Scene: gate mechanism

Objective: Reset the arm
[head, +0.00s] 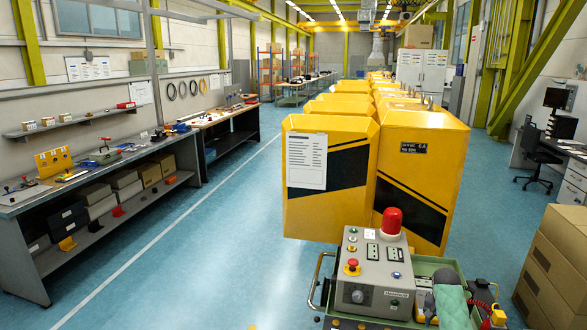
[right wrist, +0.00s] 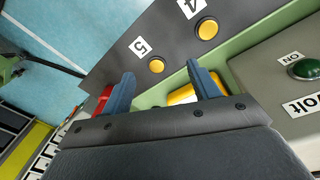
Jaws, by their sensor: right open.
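In the right wrist view my right gripper (right wrist: 160,72) is open, with its two blue fingers apart and nothing visibly held between them. Its fingertips reach over the edge of a dark grey panel (right wrist: 135,30) with round yellow buttons labelled 5 (right wrist: 157,65) and 4 (right wrist: 207,29). Button 5 shows in the gap between the fingertips; I cannot tell whether anything is touched. A yellow part (right wrist: 182,95) and a red part (right wrist: 104,95) are partly hidden by the fingers. No arm that I can identify as the task's arm shows. My left gripper is not in view.
A control box (head: 370,275) with a red beacon (head: 392,221) stands on a cart in the head view. Yellow cabinets (head: 425,150) stand behind it. Workbenches (head: 100,170) line the left wall, and boxes (head: 555,262) stand at right. The blue floor between is clear.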

